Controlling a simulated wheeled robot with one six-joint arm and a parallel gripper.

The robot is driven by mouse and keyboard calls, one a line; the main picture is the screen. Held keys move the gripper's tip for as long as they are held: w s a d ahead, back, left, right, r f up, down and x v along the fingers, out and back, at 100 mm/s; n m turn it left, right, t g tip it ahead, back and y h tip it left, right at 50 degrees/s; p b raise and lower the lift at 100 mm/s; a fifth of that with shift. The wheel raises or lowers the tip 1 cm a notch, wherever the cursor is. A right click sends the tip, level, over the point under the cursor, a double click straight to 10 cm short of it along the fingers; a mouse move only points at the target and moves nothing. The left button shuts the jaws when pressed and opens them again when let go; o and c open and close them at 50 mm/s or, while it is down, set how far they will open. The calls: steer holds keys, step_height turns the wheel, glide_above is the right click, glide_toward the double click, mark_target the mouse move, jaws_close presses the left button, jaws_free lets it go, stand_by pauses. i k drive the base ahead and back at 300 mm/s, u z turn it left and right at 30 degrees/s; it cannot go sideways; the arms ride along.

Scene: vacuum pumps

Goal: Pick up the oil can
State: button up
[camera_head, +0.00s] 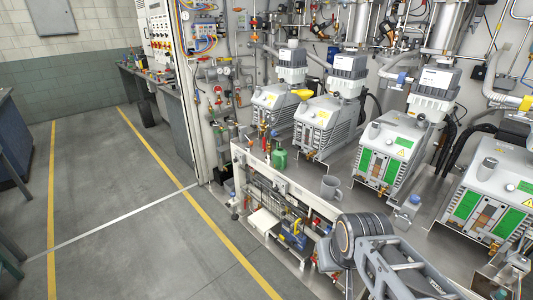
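A small green container (279,158), which looks like the oil can, stands upright on the left part of the pump bench's top. It stands behind and left of a grey mug (330,187). My arm reaches in from the bottom right, with dark rounded joints and grey links. It is in front of the bench and well apart from the green container. I cannot make out any gripper fingers, and nothing held shows.
Several grey vacuum pumps (392,150) line the bench behind and right of the mug. Slender bottles or tools (264,138) stand close left of the green container. Pipes and gauges (217,92) cover the wall. The grey floor (120,180) at left is clear.

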mark_target(280, 155)
steer(key=u, duration=0.55)
steer(key=i, duration=2)
steer(key=u, duration=0.3)
